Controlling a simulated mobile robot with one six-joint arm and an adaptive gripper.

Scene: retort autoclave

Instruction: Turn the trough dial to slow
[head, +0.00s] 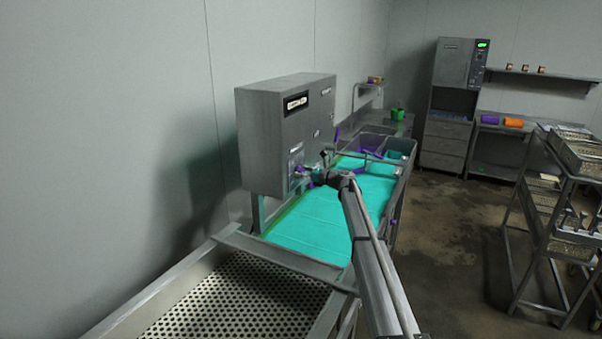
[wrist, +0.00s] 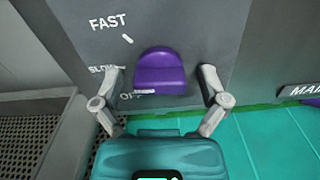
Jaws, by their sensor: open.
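The trough dial (wrist: 160,72) is a purple knob on a grey panel in the wrist view. The labels FAST (wrist: 108,22), SLOW (wrist: 104,69) and OFF (wrist: 130,97) stand around its left side, from top to bottom. A white bar shows at the dial's lower left edge, beside OFF; whether it is the pointer I cannot tell for sure. My gripper (wrist: 161,80) is open, with one finger on each side of the dial and gaps between. In the head view my gripper (head: 312,172) is at the front of the grey control box (head: 262,140), where the dial is too small to make out clearly.
A turquoise trough (head: 320,225) runs below the box, with a perforated tray (head: 235,300) at its near end. A loaded rack (head: 550,225) stands right; the floor between is clear.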

